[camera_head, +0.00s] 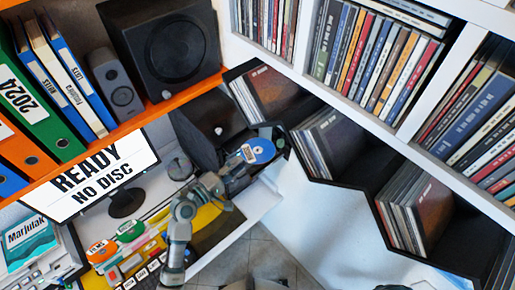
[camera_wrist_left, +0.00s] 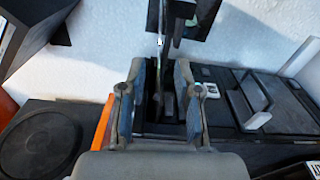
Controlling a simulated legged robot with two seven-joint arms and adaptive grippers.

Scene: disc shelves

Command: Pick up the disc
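A blue disc (camera_head: 258,151) with a white label stands in a dark holder near the middle of the head view. My left gripper (camera_head: 238,172) is just to the lower left of this disc. In the left wrist view my left gripper (camera_wrist_left: 160,108) has its two fingers apart, with dark parts of equipment visible between and beyond them. A thin edge-on strip (camera_wrist_left: 160,45) shows ahead of the fingers; I cannot tell whether it is the disc. An orange disc (camera_head: 101,251) and a green disc (camera_head: 131,230) are at lower left.
A screen (camera_head: 95,180) reads "READY NO DISC". An orange shelf (camera_head: 150,113) holds binders and a speaker (camera_head: 175,48). White shelves (camera_head: 455,60) and dark bins of sleeves (camera_head: 330,140) fill the right side. A pale panel (camera_head: 320,225) lies below the bins.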

